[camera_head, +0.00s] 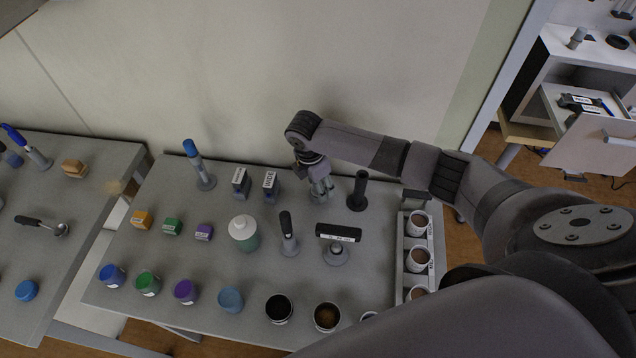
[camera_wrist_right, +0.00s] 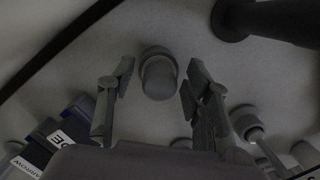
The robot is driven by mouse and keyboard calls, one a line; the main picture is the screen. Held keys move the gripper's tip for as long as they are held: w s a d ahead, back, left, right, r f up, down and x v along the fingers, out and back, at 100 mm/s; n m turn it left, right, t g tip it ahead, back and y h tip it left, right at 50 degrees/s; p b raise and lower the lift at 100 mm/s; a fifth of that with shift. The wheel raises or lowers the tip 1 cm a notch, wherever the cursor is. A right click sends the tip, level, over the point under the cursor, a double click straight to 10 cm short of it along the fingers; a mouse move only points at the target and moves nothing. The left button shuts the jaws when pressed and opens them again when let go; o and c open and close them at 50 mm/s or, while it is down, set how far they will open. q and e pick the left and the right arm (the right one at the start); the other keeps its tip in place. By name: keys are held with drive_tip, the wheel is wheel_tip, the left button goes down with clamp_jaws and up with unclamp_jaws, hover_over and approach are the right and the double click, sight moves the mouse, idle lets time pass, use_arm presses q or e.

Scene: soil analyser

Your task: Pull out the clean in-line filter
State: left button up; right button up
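My right gripper (camera_head: 319,188) points down over the back of the grey table. In the right wrist view its two fingers (camera_wrist_right: 158,98) are apart, with a small grey round-topped cylinder (camera_wrist_right: 159,76) in the gap between them, seen from above. I see a gap on each side of the cylinder. I cannot tell whether this cylinder is the clean in-line filter; no label shows on it, and in the head view the gripper hides it. My left gripper is not in view.
A dark upright post (camera_head: 358,190) stands right of the gripper. Two blocks with white labels (camera_head: 241,180) stand to its left. A rack of cups (camera_head: 408,240) is at right.

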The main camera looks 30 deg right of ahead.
clamp_jaws()
idle(0.3)
drive_tip(key=shift+c, duration=1.9)
unclamp_jaws()
clamp_jaws()
drive_tip(key=shift+r+p, duration=0.65)
drive_tip(key=shift+p, duration=0.2)
drive_tip(key=shift+r+p, duration=2.9)
drive_tip(key=shift+p, duration=0.1)
